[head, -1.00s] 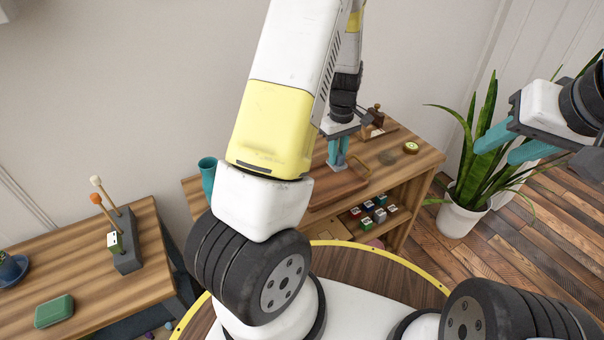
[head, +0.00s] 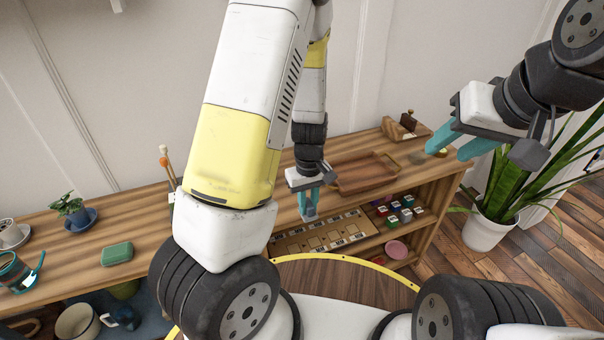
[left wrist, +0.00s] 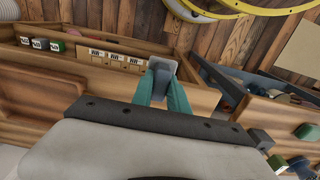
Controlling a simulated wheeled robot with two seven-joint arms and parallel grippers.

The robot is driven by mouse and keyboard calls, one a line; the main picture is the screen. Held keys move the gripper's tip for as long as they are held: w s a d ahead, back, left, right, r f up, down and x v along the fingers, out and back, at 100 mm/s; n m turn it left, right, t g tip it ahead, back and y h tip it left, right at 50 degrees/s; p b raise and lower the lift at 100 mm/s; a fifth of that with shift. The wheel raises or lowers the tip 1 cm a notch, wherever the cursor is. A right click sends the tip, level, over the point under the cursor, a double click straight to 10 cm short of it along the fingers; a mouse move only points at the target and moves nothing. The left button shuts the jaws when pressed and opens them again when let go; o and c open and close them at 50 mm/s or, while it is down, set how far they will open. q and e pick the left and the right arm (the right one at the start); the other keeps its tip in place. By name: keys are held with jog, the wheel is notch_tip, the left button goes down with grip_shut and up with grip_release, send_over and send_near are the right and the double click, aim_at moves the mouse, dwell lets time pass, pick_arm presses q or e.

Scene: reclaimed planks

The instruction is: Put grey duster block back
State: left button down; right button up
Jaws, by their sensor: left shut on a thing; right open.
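My left gripper (head: 308,204) is shut on the grey block (head: 309,213), whose end shows between the teal fingertips. In the left wrist view the grey block (left wrist: 163,72) sits between the fingers, in front of the wooden shelf unit. A wooden rack with labelled slots (head: 320,235) lies on the shelf below the top; its labels also show in the left wrist view (left wrist: 112,60). Several small coloured blocks (head: 405,214) stand to its right on the shelf. My right gripper (head: 458,145) is open and empty, high at the right.
A brown wooden tray (head: 365,174) lies on the unit's top, right of my left gripper. A tall plant (head: 490,215) stands at the right. A pink bowl (head: 397,250) is low on the shelf.

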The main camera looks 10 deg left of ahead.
pick_arm(q)
jog(key=w+a, duration=0.1)
jog(key=w, duration=0.2)
jog(key=w+a, duration=0.2)
jog(key=w, duration=0.2)
jog(key=w+a+f, duration=0.1)
jog(key=w+a, duration=0.1)
jog(key=w, duration=0.2)
jog(key=shift+w+a+f, duration=0.1)
jog(key=shift+a, duration=0.1)
jog(key=shift+f, duration=1.75)
jog(key=shift+f, duration=0.15)
jog(key=c, duration=1.3)
grip_release()
